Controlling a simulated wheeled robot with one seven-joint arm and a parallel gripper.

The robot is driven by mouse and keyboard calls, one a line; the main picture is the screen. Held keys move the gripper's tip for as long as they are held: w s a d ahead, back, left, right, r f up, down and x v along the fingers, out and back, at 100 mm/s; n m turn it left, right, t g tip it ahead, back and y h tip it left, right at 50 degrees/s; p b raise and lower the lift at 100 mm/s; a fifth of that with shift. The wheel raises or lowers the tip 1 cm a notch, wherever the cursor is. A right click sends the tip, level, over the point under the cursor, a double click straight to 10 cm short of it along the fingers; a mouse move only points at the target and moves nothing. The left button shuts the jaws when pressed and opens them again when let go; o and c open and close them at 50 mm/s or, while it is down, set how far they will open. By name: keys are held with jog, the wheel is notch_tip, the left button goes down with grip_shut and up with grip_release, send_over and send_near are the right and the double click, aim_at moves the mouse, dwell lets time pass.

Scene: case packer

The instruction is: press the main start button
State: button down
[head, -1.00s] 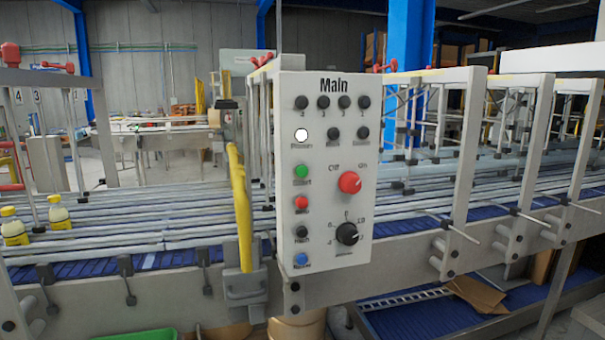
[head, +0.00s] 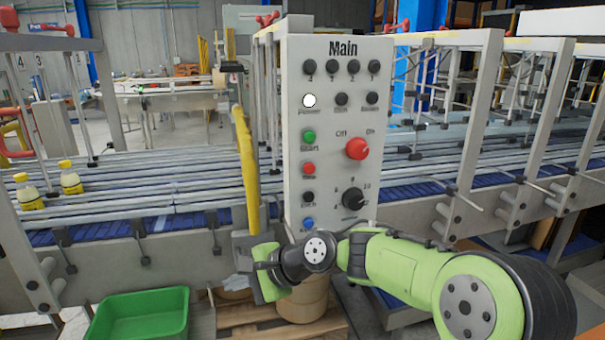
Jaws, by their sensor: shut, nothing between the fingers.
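The white main panel (head: 327,185) is upright at the middle of the head view and labelled "Main". The green start button (head: 308,136) is on its left side, above a red button (head: 308,168). It is uncovered and in plain sight. My gripper (head: 264,272) is at the end of my green arm, low in front of the panel's bottom left corner. It is well below the start button and apart from it. It is shut and empty, with its fingertips hard to make out.
A red rotary switch (head: 357,148), a black dial (head: 353,198) and a blue button (head: 308,223) share the panel. A yellow guard bar (head: 247,170) stands close at its left. A green crate (head: 137,316) is below left. Yellow bottles (head: 70,178) stand on the conveyor.

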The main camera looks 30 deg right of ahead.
jog(key=s+d+r+m+t+y, duration=0.1)
jog(key=s+d+r+m+t, duration=0.2)
jog(key=d+r, duration=0.5)
jog(key=s+d+r+m+t+y, duration=0.1)
jog(key=s+d+r+m+t, duration=0.2)
jog(key=r, duration=1.2)
jog(key=d+m+t, duration=0.3)
jog(key=d+t, duration=0.1)
jog(key=d, duration=0.2)
jog(key=shift+s+d+t+p, duration=0.2)
jog(key=shift+d+t+p, duration=0.1)
jog(key=shift+p, duration=0.1)
jog(key=p, duration=0.2)
send_near(309, 137)
jog(key=w+a, duration=0.1)
jog(key=w+a+r, duration=0.2)
jog(key=w+a, duration=0.1)
jog(key=shift+a+r, duration=0.1)
jog(key=shift+a, duration=0.05)
jog(key=shift+r+p, duration=0.1)
jog(key=shift+p, duration=0.25)
